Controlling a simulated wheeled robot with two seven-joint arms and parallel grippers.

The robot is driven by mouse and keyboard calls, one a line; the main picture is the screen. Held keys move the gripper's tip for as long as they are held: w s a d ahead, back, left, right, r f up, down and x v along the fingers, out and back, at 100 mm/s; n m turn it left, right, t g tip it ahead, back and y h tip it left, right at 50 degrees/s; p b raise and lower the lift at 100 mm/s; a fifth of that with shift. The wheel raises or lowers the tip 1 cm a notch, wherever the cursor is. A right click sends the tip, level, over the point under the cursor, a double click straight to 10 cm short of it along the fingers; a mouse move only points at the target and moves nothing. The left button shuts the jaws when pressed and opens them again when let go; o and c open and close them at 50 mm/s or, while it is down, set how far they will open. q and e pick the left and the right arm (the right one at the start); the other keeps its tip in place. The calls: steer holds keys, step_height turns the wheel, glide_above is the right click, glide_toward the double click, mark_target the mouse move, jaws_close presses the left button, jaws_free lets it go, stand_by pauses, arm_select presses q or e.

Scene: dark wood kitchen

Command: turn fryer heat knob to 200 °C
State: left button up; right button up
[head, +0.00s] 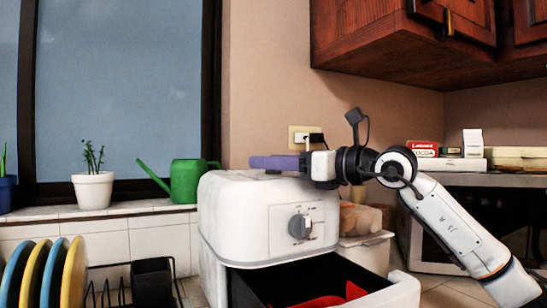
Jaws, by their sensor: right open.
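The white fryer (225,215) stands on the counter in the middle of the view. Its grey heat knob (299,227) sits on a pale panel on the front face, with small markings around it too fine to read. My right gripper (256,162) comes in from the right and is above the fryer's top, its purple fingers pointing left. It is open and away from the knob. I cannot tell whether the fingers touch the top. The fryer's black drawer (262,290) is pulled out below the knob, with something red (325,301) in it. My left gripper is not in view.
A green watering can (187,181) and a white potted plant (93,190) stand on the sill. Colored plates (75,275) are at lower left. A container (365,250) stands behind the fryer at right, near a microwave (470,180) with boxes on top. A wooden cabinet (400,45) hangs above.

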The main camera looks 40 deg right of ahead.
steer(key=c, duration=1.1)
steer(key=shift+o, duration=0.2)
